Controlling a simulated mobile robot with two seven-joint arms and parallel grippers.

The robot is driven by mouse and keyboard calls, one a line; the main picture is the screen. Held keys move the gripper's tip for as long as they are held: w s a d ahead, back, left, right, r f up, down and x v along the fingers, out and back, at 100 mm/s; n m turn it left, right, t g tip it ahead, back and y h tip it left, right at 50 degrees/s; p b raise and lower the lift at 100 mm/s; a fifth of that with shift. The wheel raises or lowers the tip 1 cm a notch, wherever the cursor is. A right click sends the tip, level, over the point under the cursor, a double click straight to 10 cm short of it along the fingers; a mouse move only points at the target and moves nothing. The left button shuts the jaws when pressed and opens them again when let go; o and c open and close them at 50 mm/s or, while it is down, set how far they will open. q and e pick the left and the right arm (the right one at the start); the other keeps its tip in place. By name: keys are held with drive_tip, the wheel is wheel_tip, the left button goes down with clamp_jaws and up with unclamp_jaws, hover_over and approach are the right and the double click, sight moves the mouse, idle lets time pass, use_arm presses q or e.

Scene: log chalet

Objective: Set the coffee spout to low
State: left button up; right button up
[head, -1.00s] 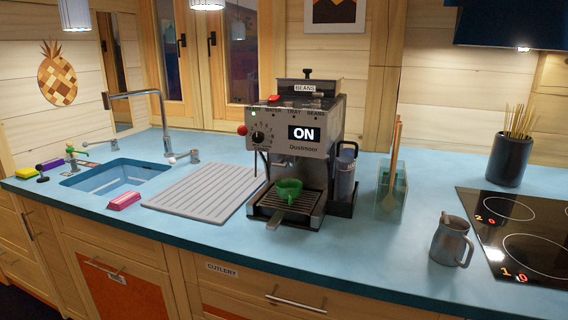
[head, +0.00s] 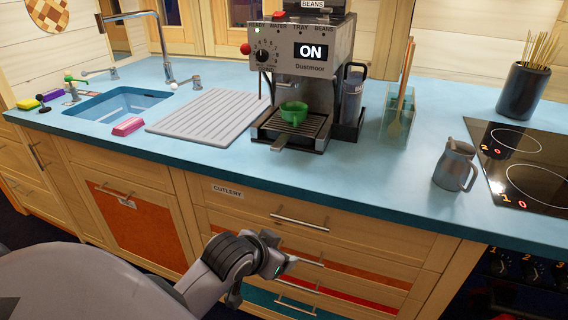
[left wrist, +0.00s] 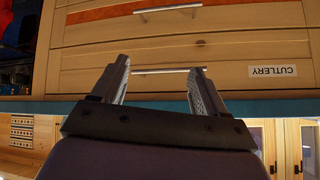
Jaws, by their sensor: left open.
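The coffee machine (head: 302,45) stands on the blue counter, its display reading ON. A dial (head: 263,57) and a red knob (head: 246,48) are at its left front. A green cup (head: 294,113) sits on its drip tray (head: 274,133). The spout area above the cup is dark, so I cannot tell its height setting. My left gripper (head: 281,257) is below the counter edge, in front of the drawers, well below the machine. In the left wrist view the left gripper (left wrist: 160,70) is open and empty. My right gripper is not in view.
A grey draining mat (head: 207,113) and sink (head: 125,103) lie left of the machine. A utensil holder (head: 398,115), a grey jug (head: 455,165) and the hob (head: 515,165) are to its right. The counter before the machine is clear. The drawers are shut.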

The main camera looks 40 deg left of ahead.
use_arm(q)
drive_tip(key=w+a+r+n+t+y, duration=0.1)
drive_tip(key=w+a+r+t, duration=0.1)
drive_tip(key=w+a+r, duration=0.3)
drive_tip(key=w+a+r+t+y, duration=0.1)
drive_tip(key=w+a+r+t, duration=0.1)
drive_tip(key=w+r, duration=0.4)
drive_tip(key=n+t+y, duration=0.2)
drive_tip(key=n+t, duration=0.1)
drive_tip(key=t, duration=0.2)
approach(283, 86)
drive_tip(key=w, duration=0.3)
drive_tip(key=shift+a+p+x, duration=0.2)
drive_tip(key=shift+x, duration=1.75)
drive_tip(key=shift+a+p+x, duration=0.15)
drive_tip(key=shift+p+x, duration=0.05)
drive_tip(key=shift+x, duration=1.7)
drive_tip(key=shift+s+r, duration=0.1)
clamp_jaws()
wheel_tip(283, 86, down, 5)
drive_tip(key=shift+f+b, duration=0.15)
drive_tip(key=shift+b, duration=0.65)
